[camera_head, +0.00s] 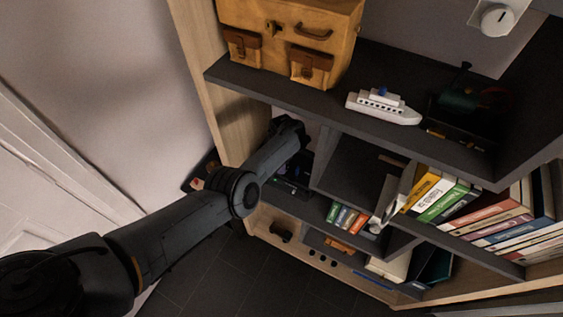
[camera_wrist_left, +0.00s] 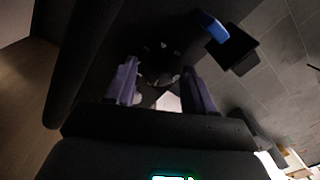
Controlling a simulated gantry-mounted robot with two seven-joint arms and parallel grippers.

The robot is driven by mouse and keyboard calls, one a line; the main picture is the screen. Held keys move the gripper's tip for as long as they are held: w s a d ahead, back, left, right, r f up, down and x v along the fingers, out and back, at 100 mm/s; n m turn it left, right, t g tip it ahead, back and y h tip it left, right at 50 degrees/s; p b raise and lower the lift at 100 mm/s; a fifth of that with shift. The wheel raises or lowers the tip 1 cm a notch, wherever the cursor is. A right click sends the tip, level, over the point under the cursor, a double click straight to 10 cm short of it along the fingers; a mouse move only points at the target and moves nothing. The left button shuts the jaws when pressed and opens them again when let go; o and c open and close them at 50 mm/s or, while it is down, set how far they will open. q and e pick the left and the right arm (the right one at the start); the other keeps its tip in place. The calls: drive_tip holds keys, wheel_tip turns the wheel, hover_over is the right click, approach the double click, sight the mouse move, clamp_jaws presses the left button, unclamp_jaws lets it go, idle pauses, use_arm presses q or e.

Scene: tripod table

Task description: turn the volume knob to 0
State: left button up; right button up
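A white round knob (camera_head: 496,19) with a dark mark sits on a white plate at the top right of the head view. In the left wrist view a dark round shape (camera_wrist_left: 160,62) with small light marks around it lies between and beyond my fingertips; it is too dark to tell whether it is the volume knob. My left gripper (camera_wrist_left: 158,72) is open, with a clear gap between its two fingers. In the head view my left arm reaches into the shelf's left compartment, and its fingertips are mostly hidden. My right gripper is not in view.
The dark shelf (camera_head: 300,92) holds a tan bag (camera_head: 290,22), a white toy ship (camera_head: 384,106) and rows of books (camera_head: 445,200). A wooden side panel (camera_head: 205,70) stands close to my left arm. A blue object (camera_wrist_left: 211,25) shows in the left wrist view.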

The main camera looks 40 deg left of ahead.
use_arm(q)
drive_tip(key=shift+r, duration=0.1)
wheel_tip(320, 180, up, 11)
drive_tip(key=p, duration=0.4)
drive_tip(key=shift+w+f, duration=0.15)
drive_tip(key=shift+f, duration=0.05)
drive_tip(key=shift+a, duration=0.15)
idle(0.3)
